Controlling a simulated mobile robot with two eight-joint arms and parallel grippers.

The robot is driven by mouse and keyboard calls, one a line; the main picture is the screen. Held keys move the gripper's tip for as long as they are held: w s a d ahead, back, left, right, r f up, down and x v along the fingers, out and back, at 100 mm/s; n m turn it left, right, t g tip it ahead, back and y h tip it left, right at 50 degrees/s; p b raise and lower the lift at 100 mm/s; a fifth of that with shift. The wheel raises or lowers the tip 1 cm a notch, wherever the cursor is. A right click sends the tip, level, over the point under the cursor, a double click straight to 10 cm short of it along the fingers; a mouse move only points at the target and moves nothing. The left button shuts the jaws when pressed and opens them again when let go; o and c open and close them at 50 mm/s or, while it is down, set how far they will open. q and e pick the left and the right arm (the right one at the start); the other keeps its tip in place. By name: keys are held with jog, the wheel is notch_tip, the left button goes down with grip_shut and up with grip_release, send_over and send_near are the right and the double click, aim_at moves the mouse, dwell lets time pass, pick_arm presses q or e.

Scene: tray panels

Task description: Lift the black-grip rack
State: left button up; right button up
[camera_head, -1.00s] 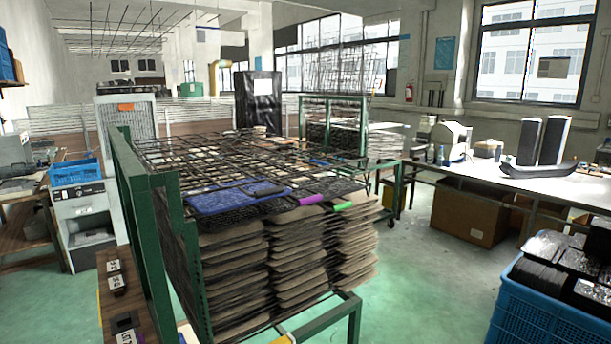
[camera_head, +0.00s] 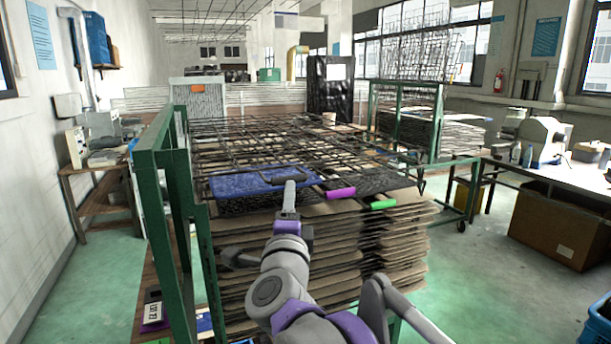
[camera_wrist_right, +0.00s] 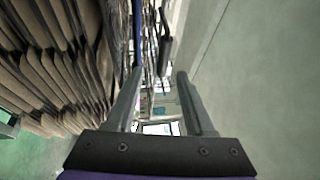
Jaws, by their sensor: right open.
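The black-grip rack is a blue panel (camera_head: 235,184) lying flat on top of the stack of racks. Its black grip (camera_head: 268,179) sticks out at the front edge. My right gripper (camera_head: 290,186) is close in front of the grip, and its fingertips partly cover it. In the right wrist view the open fingers (camera_wrist_right: 158,78) are empty, and the black grip (camera_wrist_right: 164,40) is beyond the tips, roughly between them. The blue panel's edge (camera_wrist_right: 137,35) shows to the left of the grip. My left gripper is not in view.
A purple grip (camera_head: 341,193) and a green grip (camera_head: 383,205) stick out to the right. Brown panels (camera_head: 350,250) are stacked below. A green frame post (camera_head: 180,190) stands at the left. Wire racks (camera_head: 280,145) cover the stack further back.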

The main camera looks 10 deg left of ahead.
aim_at(290, 178)
jog(key=shift+m, duration=0.3)
jog(key=x, duration=0.3)
jog(key=p+x, duration=0.1)
jog(key=x, duration=0.3)
jog(key=p+x, duration=0.1)
jog(key=x, duration=0.3)
jog(key=shift+s+a+r, duration=0.1)
jog(key=shift+s+r, duration=0.05)
jog(key=shift+r, duration=0.1)
grip_shut()
dwell(0.8)
